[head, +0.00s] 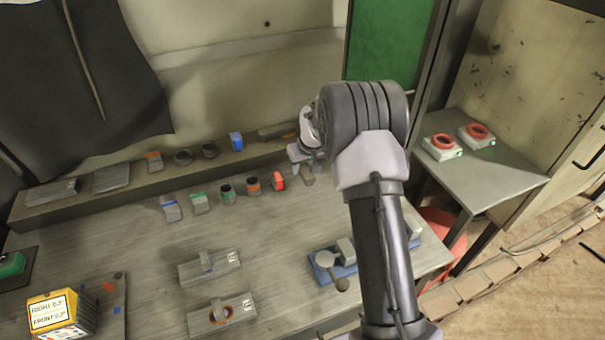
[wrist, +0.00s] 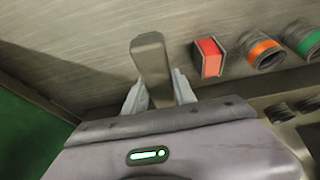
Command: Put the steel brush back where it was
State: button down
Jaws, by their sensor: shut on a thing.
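My gripper (head: 304,163) is over the back of the workbench, mostly hidden behind my own wrist in the head view. In the wrist view my gripper (wrist: 158,92) is shut on a plain grey-brown bar, which I take to be the steel brush (wrist: 151,62). The bar sticks out past the fingertips; no bristles show. In the head view only a small end of the steel brush (head: 308,178) shows below the gripper. I cannot tell whether it touches the bench. A red-faced block (wrist: 208,58) stands close beside it in the wrist view.
The grey workbench (head: 130,245) has a raised back ledge (head: 100,192) with several small items. A row of coloured-band pieces, including a green-ringed one (head: 227,190), runs left of my gripper. A blue tray (head: 318,262) lies nearer. A side table (head: 500,178) stands right.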

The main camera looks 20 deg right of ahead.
jog(key=shift+w+f+b, duration=0.15)
jog(key=shift+f+b, duration=0.45)
jog(key=shift+f, duration=1.1)
jog(key=shift+f, duration=0.2)
jog(key=c, duration=1)
grip_release()
jog(key=shift+r, duration=0.1)
